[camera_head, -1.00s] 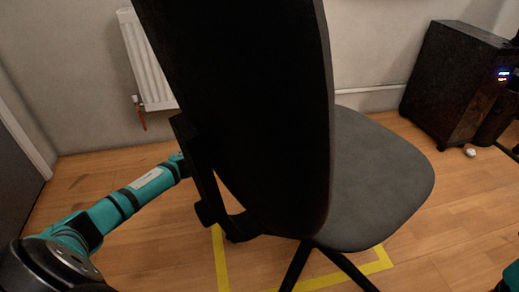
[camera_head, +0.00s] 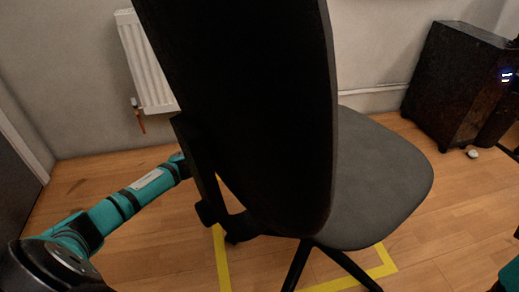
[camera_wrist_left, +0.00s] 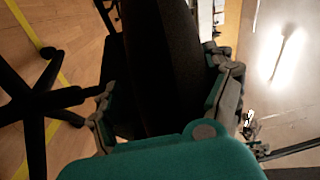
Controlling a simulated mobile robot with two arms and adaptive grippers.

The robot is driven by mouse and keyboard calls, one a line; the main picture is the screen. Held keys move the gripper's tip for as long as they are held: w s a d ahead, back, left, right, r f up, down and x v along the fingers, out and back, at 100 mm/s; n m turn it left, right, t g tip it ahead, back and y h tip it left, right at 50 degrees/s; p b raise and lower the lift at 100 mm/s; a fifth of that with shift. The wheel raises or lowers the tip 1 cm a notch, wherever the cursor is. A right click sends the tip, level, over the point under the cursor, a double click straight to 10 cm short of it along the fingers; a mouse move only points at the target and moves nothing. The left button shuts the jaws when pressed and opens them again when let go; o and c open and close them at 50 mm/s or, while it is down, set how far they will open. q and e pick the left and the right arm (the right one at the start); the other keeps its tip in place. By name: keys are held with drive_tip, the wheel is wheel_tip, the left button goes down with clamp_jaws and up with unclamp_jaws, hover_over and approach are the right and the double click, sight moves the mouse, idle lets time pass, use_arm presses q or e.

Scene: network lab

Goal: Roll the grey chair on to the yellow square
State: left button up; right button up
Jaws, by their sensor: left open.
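The grey chair (camera_head: 385,185) fills the middle of the head view, its dark back towards me. The yellow square (camera_head: 222,262) is a tape outline on the floor under it. A chair leg crosses the near tape line. In the left wrist view, ends of the chair's legs (camera_wrist_left: 35,105) lie over or close to the yellow tape (camera_wrist_left: 62,82). My left arm reaches the left side of the backrest, its gripper hidden there in the head view. In the left wrist view, my left gripper (camera_wrist_left: 165,90) is open, its fingers on either side of a dark chair part. My right gripper is out of view.
A white radiator (camera_head: 150,70) hangs on the back wall. A black cabinet (camera_head: 455,85) stands at the right, with a small white object (camera_head: 472,154) on the floor beside it. A dark door or panel (camera_head: 18,170) is at the left edge. Wooden floor is clear around the chair.

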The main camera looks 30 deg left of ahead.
use_arm(q)
drive_tip(key=v, duration=1.2)
